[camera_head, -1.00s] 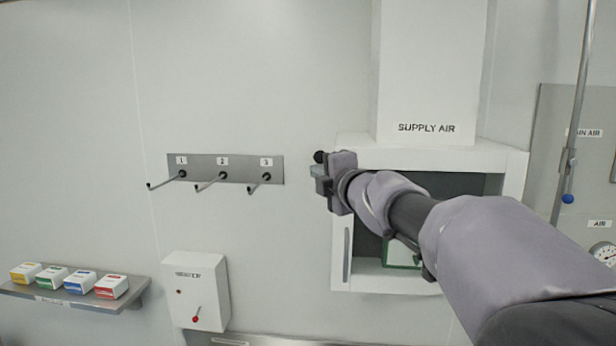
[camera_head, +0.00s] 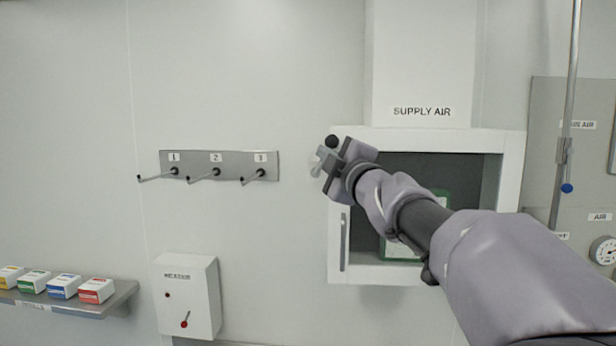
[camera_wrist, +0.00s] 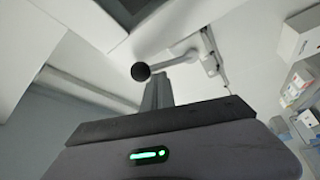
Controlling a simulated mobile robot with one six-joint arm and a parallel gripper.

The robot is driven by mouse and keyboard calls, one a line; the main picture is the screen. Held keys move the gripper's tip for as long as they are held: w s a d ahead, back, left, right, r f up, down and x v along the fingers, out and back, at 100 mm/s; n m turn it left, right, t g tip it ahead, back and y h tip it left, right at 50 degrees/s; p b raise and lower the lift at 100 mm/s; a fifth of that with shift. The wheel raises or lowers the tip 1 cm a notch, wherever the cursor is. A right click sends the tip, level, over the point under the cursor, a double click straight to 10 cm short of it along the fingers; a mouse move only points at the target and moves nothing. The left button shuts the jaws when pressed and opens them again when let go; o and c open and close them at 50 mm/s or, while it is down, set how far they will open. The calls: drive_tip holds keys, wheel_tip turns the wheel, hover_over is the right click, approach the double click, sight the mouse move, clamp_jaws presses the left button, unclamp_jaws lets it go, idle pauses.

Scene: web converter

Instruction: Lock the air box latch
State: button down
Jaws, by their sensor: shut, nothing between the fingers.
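The air box (camera_head: 340,272) is the white box under the SUPPLY AIR duct, at right in the head view. A black ball knob (camera_head: 331,141) shows at its upper left, beside my gripper (camera_head: 326,160). In the wrist view the knob (camera_wrist: 140,71) sits on the end of a pale lever (camera_wrist: 178,60), which runs to a bracket (camera_wrist: 211,62); I take this for the latch. My gripper (camera_wrist: 157,80) is shut and empty, with its fingertips close to the knob. I cannot tell whether they touch. My arm hides part of the box front.
A rail with three hooks (camera_head: 228,158) is on the wall left of the box. Below are a small white control box (camera_head: 190,300) and a shelf (camera_head: 122,292) with several coloured cartons. A vertical pipe (camera_head: 566,100) and a gauge (camera_head: 604,252) are at right.

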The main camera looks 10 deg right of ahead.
drive_tip(key=d+f+m+t+h+b, duration=0.1)
drive_tip(key=m+b, duration=0.2)
drive_tip(key=b, duration=0.2)
drive_tip(key=f+m+t+h+b, duration=0.1)
drive_tip(key=m+h+b, duration=0.1)
drive_tip(key=b, duration=0.4)
drive_tip(key=d+f+m+t+h+b, duration=0.1)
drive_tip(key=f+m+b, duration=0.1)
drive_tip(key=m+b, duration=0.2)
drive_tip(key=shift+s+d+m+b, duration=0.3)
drive_tip(key=shift+s+m+b, duration=0.1)
drive_tip(key=shift+b, duration=0.5)
drive_tip(key=shift+f+b, duration=0.1)
drive_tip(key=shift+b, duration=0.2)
drive_tip(key=shift+s, duration=0.1)
